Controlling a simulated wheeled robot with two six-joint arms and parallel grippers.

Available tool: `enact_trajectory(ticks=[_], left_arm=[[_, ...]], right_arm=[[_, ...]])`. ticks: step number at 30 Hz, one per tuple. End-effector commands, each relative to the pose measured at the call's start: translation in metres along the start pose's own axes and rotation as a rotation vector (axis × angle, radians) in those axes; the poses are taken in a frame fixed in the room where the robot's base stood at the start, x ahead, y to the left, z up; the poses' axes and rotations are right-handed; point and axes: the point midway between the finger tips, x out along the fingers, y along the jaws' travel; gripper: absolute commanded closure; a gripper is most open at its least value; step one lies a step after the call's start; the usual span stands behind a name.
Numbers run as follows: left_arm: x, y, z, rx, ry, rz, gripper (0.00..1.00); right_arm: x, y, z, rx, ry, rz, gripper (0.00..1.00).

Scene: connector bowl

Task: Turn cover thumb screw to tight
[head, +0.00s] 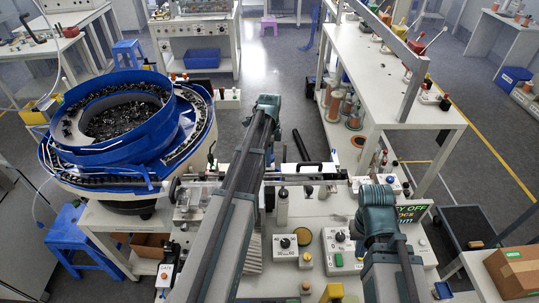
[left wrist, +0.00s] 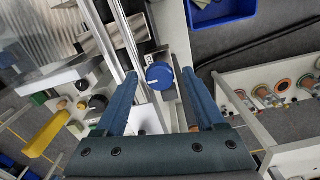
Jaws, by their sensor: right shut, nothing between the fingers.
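The thumb screw's round blue knob (left wrist: 160,75) shows in the left wrist view, on a pale bracket beside shiny rails. My left gripper (left wrist: 160,88) is open, with one finger to each side of the knob and visible gaps between. It does not appear to grip the knob. In the head view my left arm reaches over the workbench, and its hand end (head: 268,104) hides its own fingers and the knob. My right gripper's hand (head: 376,198) is over the right of the bench, with its fingers hidden beneath it.
A bowl feeder (head: 125,125) full of dark parts stands left of my left arm. A control box (head: 343,250) and a round dial (head: 285,243) are on the bench. A white table (head: 385,90) is behind right, with spools below. A carton (head: 516,270) is at right.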

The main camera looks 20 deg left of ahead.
Motion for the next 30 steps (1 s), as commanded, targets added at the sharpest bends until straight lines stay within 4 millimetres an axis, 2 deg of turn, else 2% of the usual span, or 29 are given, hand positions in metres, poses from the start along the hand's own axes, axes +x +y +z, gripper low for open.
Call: enact_trajectory(ticks=[14,20,30], left_arm=[[-0.007,0.0,0.0,-0.001,0.0,0.0,0.28],[-0.027,0.0,0.0,-0.001,0.0,0.0,0.28],[-0.079,0.0,0.0,-0.001,0.0,0.0,0.28]], right_arm=[[-0.007,0.001,0.0,0.001,0.0,0.0,1.0],[-0.027,0.003,0.002,0.005,0.0,-0.001,1.0],[-0.078,0.007,0.005,0.011,-0.001,-0.002,1.0]])
